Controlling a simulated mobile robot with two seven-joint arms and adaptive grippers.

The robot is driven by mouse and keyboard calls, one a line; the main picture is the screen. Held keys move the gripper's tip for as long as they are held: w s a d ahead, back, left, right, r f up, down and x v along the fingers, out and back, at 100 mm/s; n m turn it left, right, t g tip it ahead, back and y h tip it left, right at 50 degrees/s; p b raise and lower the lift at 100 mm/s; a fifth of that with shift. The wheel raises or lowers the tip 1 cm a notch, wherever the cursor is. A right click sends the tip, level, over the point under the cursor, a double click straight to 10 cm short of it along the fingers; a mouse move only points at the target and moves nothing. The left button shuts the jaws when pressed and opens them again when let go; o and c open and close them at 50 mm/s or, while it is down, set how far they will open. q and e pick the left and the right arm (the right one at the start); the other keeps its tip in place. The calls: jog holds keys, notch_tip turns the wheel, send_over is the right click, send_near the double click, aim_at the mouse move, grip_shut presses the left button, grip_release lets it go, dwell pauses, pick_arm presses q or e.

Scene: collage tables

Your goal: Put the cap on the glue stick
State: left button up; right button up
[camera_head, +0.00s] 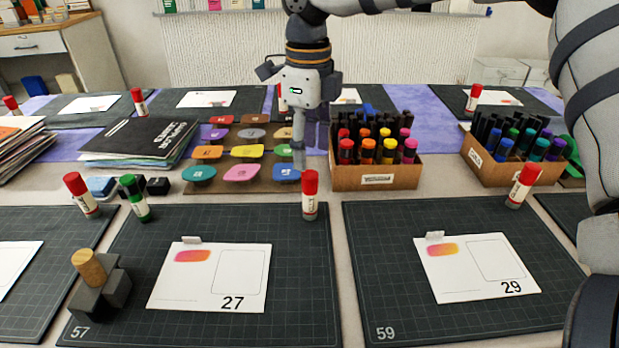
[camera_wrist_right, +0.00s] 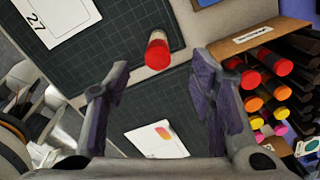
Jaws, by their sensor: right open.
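A white glue stick (camera_head: 310,208) stands upright at the top right of the mat numbered 57. A red cap (camera_head: 310,181) sits on its upper end, and the stick looks straight. In the right wrist view the red cap (camera_wrist_right: 157,53) shows from above, beyond the fingertips. My right gripper (camera_head: 298,160) is open and empty, pointing down behind the glue stick in the head view. In the wrist view its two fingers (camera_wrist_right: 162,85) are wide apart with nothing between them. My left gripper is not in view.
Other red-capped glue sticks stand at the right (camera_head: 522,186) and left (camera_head: 82,194), beside a green-capped one (camera_head: 134,198). A cardboard marker box (camera_head: 376,176) is close right of my gripper. Colored pads (camera_head: 241,173) lie to its left. Card 27 (camera_head: 210,277) lies in front.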

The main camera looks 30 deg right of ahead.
aim_at(309, 174)
notch_tip(309, 174, down, 5)
jog(key=shift+s+f, duration=0.1)
jog(key=shift+s, duration=0.05)
dwell(0.4)
jog(key=shift+c, duration=0.6)
jog(key=c, duration=0.7)
